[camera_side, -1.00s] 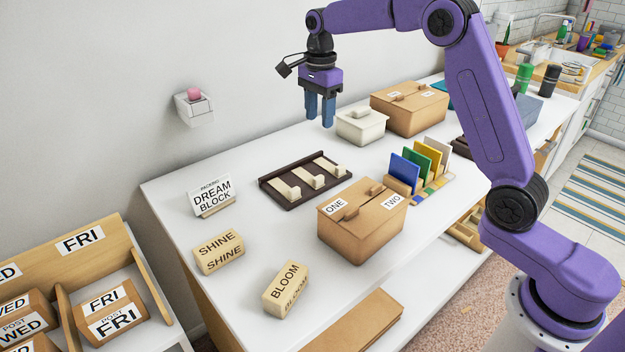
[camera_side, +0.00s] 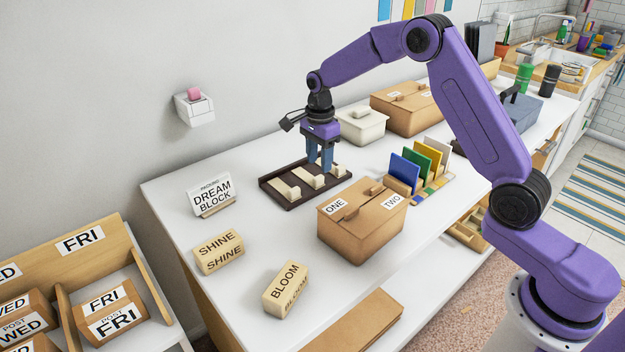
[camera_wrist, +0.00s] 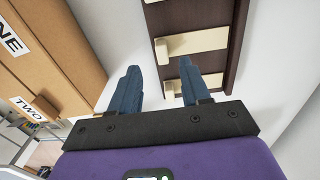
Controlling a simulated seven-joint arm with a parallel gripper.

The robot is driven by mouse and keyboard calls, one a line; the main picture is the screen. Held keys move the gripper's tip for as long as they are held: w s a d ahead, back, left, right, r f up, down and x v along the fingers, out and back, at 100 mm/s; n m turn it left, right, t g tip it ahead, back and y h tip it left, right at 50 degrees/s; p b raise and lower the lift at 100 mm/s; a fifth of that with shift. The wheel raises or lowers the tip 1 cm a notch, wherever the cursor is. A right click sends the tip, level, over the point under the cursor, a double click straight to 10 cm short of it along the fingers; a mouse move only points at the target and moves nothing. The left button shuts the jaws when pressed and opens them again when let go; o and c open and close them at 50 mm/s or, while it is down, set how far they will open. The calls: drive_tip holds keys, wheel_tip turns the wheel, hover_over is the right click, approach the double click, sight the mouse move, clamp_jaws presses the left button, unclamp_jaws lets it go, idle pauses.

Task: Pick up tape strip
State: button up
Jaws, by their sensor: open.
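Several cream tape strips, each with a raised tab at one end, lie across a dark brown tray (camera_side: 292,203). The near strip (camera_side: 280,184), the middle strip (camera_side: 304,173) and the far strip's tab (camera_side: 338,170) show in the side view. My gripper (camera_side: 320,171) is open and empty, pointing down at the far end of the tray, by the far strip, partly hiding it. In the wrist view my gripper (camera_wrist: 158,80) has its blue fingers spread near the tray's edge, with one strip (camera_wrist: 198,42) ahead and another partly behind the right finger. I cannot tell whether the fingertips touch anything.
A cardboard box (camera_side: 350,238) marked ONE and TWO stands close in front of the tray. A white lidded box (camera_side: 361,128) is behind my gripper, and coloured cards (camera_side: 405,170) stand to the right. White table is clear around the SHINE block (camera_side: 219,252) and BLOOM block (camera_side: 286,289).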

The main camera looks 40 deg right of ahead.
sight(319, 177)
wheel_tip(319, 177, down, 5)
drive_tip(key=shift+w+r, duration=0.1)
drive_tip(key=shift+w, duration=0.05)
drive_tip(key=shift+c, duration=0.3)
clamp_jaws()
